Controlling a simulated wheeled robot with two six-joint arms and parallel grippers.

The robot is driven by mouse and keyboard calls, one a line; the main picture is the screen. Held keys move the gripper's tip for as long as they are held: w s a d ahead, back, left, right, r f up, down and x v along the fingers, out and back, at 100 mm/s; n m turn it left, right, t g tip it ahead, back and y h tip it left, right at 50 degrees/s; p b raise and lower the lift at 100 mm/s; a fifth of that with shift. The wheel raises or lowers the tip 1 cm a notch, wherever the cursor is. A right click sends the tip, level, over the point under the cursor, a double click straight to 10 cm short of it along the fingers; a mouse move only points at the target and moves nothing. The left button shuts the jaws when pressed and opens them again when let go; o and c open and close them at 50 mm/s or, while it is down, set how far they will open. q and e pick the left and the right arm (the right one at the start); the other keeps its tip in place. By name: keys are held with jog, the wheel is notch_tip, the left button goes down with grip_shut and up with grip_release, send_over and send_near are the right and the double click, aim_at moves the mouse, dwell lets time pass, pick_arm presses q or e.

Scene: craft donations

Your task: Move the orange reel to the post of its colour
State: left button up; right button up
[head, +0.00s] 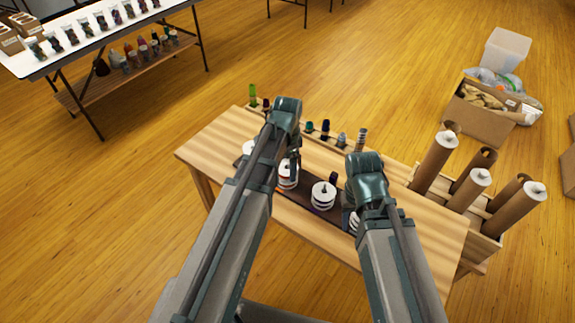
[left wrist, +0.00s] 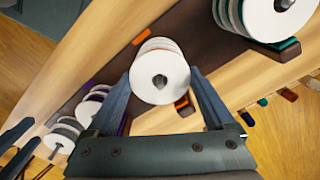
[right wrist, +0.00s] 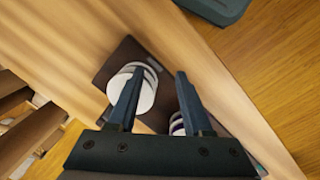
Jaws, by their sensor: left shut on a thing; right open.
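My left gripper (left wrist: 160,82) is shut on a white-flanged reel, which I take as the orange reel (left wrist: 162,68); its thread barely shows. It also shows in the head view (head: 288,178), over the dark board (head: 304,194). Orange marks (left wrist: 182,103) on the board show on both sides of it in the left wrist view. I cannot tell whether it is around a post or above one. My right gripper (right wrist: 155,76) is open; a white reel (right wrist: 146,97) on the board's end shows partly behind its left finger.
A purple reel (head: 323,195) stands between the grippers on the board. A teal reel (left wrist: 265,17) is at the board's other end. Small spools (head: 325,129) line a rack at the table's back. Cardboard tubes (head: 437,160) stand in a crate on the right.

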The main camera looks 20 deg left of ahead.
pick_arm(q)
jog(key=shift+f+b, duration=0.55)
jog(key=shift+f, duration=0.2)
pick_arm(e)
jog(key=shift+f, duration=0.8)
jog(key=shift+r, duration=0.1)
pick_arm(q)
jog(key=o, duration=1.1)
jog(key=shift+c, duration=0.2)
jog(key=shift+r, duration=0.1)
jog(key=shift+r, duration=0.15)
pick_arm(e)
jog(key=shift+r, duration=0.15)
pick_arm(q)
notch_tip(320, 180, up, 13)
jog(key=p, duration=1.4)
jog(key=shift+r, duration=0.2)
pick_arm(e)
notch_tip(320, 180, up, 14)
jog(key=shift+f, duration=0.25)
pick_arm(q)
jog(key=shift+s+d, duration=0.1)
